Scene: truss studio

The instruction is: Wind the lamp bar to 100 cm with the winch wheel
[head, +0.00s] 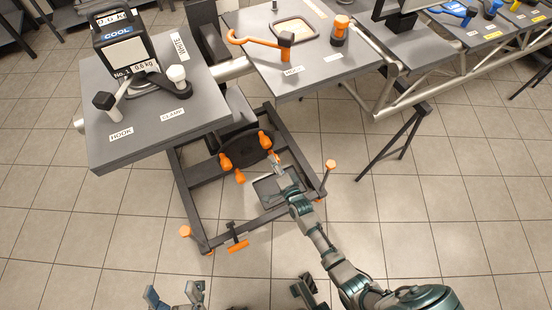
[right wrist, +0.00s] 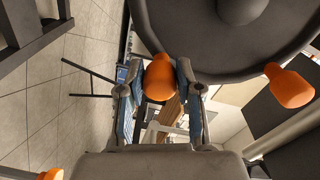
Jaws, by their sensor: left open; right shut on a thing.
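The winch wheel (head: 247,157) is a dark disc with orange knobs, low on a dark wheeled frame in the middle of the head view. Its dark rim fills the top of the right wrist view (right wrist: 205,58). My right gripper (head: 275,160) is at the wheel's right side. In the right wrist view its fingers are closed around one orange knob (right wrist: 160,78); another knob (right wrist: 290,86) is free to the right. My left gripper (head: 174,297) is open and empty at the bottom edge of the head view, away from the wheel. The lamp bar and its height cannot be made out.
A grey table (head: 150,150) with a lamp-like COOL box (head: 128,50) and two small knobbed levers stands at upper left. A second grey table (head: 330,66) holds an orange hook. An orange-topped foot (head: 330,165) of the frame is right of my arm. Tiled floor is clear at lower left.

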